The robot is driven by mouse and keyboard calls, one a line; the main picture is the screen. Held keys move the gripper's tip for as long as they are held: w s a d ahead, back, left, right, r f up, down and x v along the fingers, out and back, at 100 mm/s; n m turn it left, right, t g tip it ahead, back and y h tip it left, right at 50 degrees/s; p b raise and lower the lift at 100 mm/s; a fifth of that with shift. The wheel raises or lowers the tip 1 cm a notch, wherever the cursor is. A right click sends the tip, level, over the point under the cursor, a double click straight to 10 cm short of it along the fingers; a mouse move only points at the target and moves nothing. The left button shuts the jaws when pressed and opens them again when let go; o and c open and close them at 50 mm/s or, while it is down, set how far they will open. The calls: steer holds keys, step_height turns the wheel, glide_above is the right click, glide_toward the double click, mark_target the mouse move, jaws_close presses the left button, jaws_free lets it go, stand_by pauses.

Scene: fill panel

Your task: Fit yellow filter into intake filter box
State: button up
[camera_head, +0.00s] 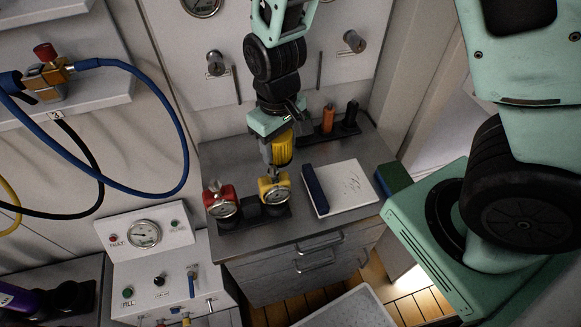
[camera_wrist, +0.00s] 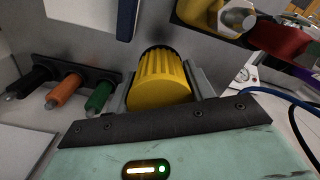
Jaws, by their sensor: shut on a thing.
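The yellow filter (camera_head: 283,149) is a ribbed yellow cylinder with a dark far end. My gripper (camera_head: 272,146) is shut on it and holds it over the grey counter, behind the yellow gauge unit in the head view. In the wrist view the filter (camera_wrist: 160,84) sits between the two grey fingers of my gripper (camera_wrist: 162,78), its smooth round end toward the camera. I cannot make out the intake filter box in either view.
A gauge console (camera_head: 143,236) stands left. Blue hose (camera_head: 176,125) hangs at left.

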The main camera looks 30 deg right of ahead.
steer(key=shift+f+p, duration=0.4)
steer(key=shift+f, duration=3.4)
steer(key=shift+f, duration=0.15)
steer(key=o, duration=1)
